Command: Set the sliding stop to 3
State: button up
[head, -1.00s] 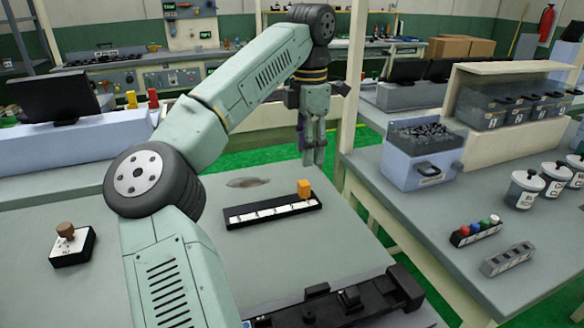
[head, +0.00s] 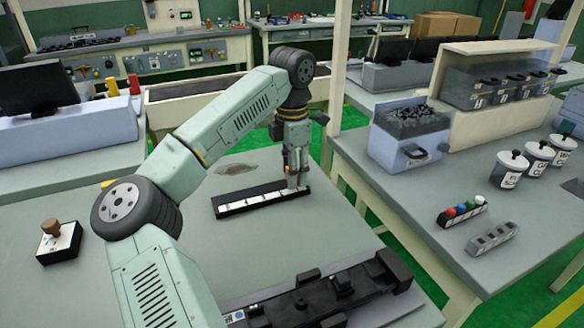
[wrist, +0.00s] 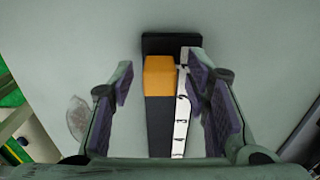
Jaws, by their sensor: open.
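The sliding stop is an orange block (wrist: 158,77) on a long black rail (wrist: 158,130), near the rail's far end in the wrist view. A white scale strip (wrist: 182,115) with marks too small to read runs along the rail's right side. In the head view the rail (head: 232,206) lies on the grey bench, its right end under my gripper (head: 297,186), which hides the stop. In the wrist view my gripper is open, with one finger on each side of the stop and a visible gap at the left finger.
A black fixture (head: 320,298) lies on the bench's front part. A stamp on a dark pad (head: 58,243) stands at the left. A second bench (head: 400,205) at the right holds a blue-grey bin (head: 402,150) and white jars (head: 510,170). Bench around the rail is clear.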

grip_shut()
dwell(0.6)
dwell(0.3)
